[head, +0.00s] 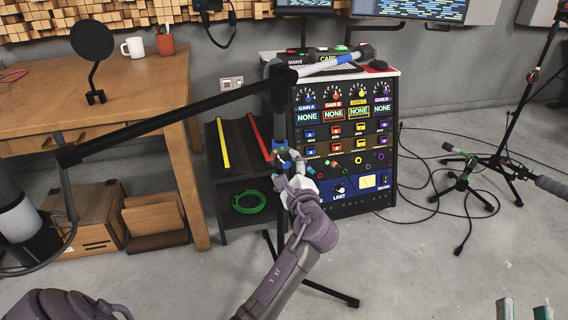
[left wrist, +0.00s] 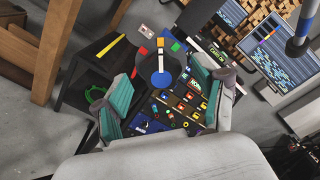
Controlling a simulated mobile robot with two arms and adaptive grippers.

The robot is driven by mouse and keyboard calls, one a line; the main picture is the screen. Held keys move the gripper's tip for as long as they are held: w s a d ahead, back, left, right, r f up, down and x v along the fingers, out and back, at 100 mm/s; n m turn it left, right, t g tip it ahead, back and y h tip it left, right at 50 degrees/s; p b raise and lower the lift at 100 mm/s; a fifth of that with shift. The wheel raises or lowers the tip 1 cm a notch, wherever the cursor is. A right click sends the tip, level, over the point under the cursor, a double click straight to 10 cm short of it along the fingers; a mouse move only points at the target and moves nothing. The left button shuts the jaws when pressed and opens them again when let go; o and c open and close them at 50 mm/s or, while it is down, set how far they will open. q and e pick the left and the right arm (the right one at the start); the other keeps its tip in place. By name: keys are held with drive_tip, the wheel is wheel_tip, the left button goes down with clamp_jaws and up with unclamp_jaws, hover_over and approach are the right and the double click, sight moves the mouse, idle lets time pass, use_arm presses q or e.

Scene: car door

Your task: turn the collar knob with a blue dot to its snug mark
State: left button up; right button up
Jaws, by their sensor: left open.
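A dark round collar knob with a blue dot (left wrist: 161,79) lies between my fingers in the left wrist view. A pale and orange strip runs up from the dot, with a red patch and a green patch on either side; I cannot tell which is the snug mark. In the head view the collar is small and partly hidden by my left gripper (head: 286,160), on the black stand's upright post (head: 279,105). My left gripper (left wrist: 164,95) is open, its teal fingers apart on both sides of the knob. My right gripper (head: 524,310) shows only teal fingertips, apart, at the bottom right.
The stand's long black boom (head: 180,118) slants across the left. A rack of audio gear (head: 345,130) stands close behind the post. A low black shelf (head: 232,185) and a wooden desk (head: 110,85) are to the left. Another stand with cables (head: 485,160) is at right.

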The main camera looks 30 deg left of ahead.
use_arm(q)
drive_tip(key=v, duration=0.9)
drive_tip(key=shift+s+d, duration=0.15)
